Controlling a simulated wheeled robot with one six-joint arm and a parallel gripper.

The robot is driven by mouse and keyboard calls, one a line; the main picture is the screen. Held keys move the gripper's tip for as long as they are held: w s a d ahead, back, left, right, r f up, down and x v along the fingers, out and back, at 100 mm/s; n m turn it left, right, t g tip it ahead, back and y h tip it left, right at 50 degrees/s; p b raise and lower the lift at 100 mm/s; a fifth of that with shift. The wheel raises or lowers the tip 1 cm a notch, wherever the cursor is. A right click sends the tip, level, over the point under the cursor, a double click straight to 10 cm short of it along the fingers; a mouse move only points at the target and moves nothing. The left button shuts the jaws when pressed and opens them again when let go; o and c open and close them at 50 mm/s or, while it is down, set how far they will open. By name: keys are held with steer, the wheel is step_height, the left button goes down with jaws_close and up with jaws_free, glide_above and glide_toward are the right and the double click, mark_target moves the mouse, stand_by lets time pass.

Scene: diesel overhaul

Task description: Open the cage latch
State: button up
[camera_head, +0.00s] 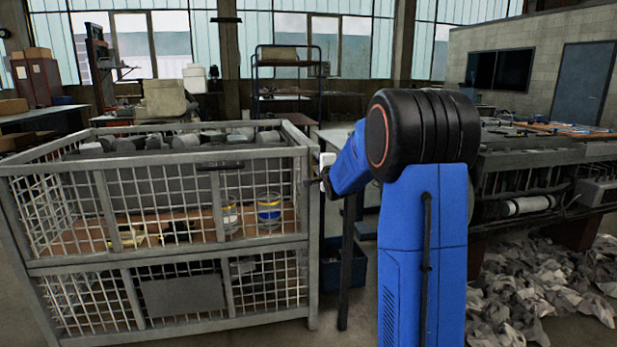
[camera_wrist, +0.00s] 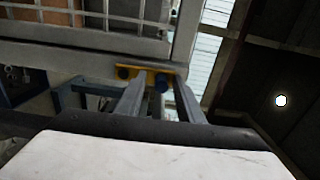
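The grey wire-mesh cage (camera_head: 158,253) stands at the left in the head view. In the wrist view, its grey frame (camera_wrist: 62,55) carries a yellow plate (camera_wrist: 143,74) with a dark blue knob (camera_wrist: 160,82) and a smaller dark knob at its left end. I take these for the cage latch. My gripper (camera_wrist: 161,80) has its two grey fingers apart, with the blue knob showing between the tips; contact cannot be made out. In the head view my gripper (camera_head: 322,172) is small beside the cage's upper right corner, and the latch is hidden there.
Grey cylinders (camera_head: 185,141) and a blue-banded can (camera_head: 268,210) are inside the cage. A blue bin (camera_head: 345,268) sits on the floor right of it. An engine bench (camera_head: 520,190) and a heap of crumpled rags (camera_head: 545,290) lie farther right.

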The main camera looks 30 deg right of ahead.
stand_by(0.3)
steer(key=v, duration=0.7)
steer(key=shift+r, duration=0.15)
stand_by(0.4)
steer(key=s+a+f+n+g+y, duration=0.1)
steer(key=s+a+f+n+g, duration=0.15)
steer(key=s+a+n, duration=0.45)
steer(key=s+a+f+n+g+y, duration=0.1)
steer(key=s+a+f+n+g, duration=0.2)
steer(key=s, duration=1.1)
steer(key=s+a+f+n+g+y, duration=0.1)
steer(key=s+a+f+n+g, duration=0.2)
steer(key=s+a+f+n, duration=0.3)
steer(key=s+a+f+n+g+y, duration=0.2)
steer(key=s+a, duration=0.9)
steer(key=s, duration=1.1)
step_height(320, 180, down, 3)
steer(key=n+g, duration=0.2)
steer(key=n, duration=0.1)
steer(key=shift+a+r, duration=0.2)
steer(key=shift+w+r, duration=0.1)
steer(key=shift+w, duration=0.1)
steer(key=shift+c, duration=0.3)
